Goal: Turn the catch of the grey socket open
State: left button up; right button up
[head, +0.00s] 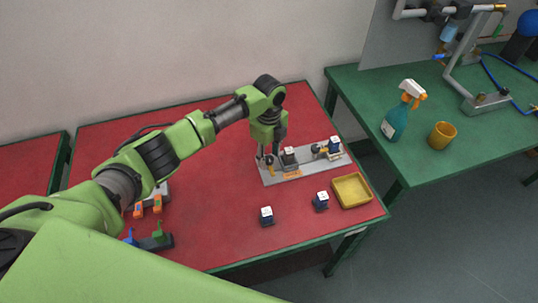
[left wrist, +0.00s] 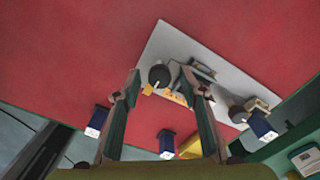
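The light grey plate (head: 309,169) lies on the red table and bears two socket fittings. The nearer grey socket (head: 289,157) stands above an orange label; it also shows in the left wrist view (left wrist: 201,71). Beside it is a dark round knob (left wrist: 158,75) with a small yellow catch (left wrist: 147,89), which shows in the head view (head: 270,166). My left gripper (head: 268,157) points down over this end of the plate. In the left wrist view its fingers (left wrist: 161,84) are apart, with the knob seen between the tips. Contact cannot be told. My right gripper is not seen.
A second socket with a blue plug (head: 334,146) sits at the plate's right end. Two loose blue plugs (head: 266,216) (head: 321,201) and a yellow tray (head: 352,203) lie in front. A green table (head: 450,164) holds a spray bottle (head: 397,123) and yellow cup (head: 442,137).

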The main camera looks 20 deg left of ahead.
aim_at(269, 158)
pick_arm(q)
jog(key=shift+r, duration=0.1)
notch_tip(269, 158, up, 12)
dwell(0.4)
dwell(0.4)
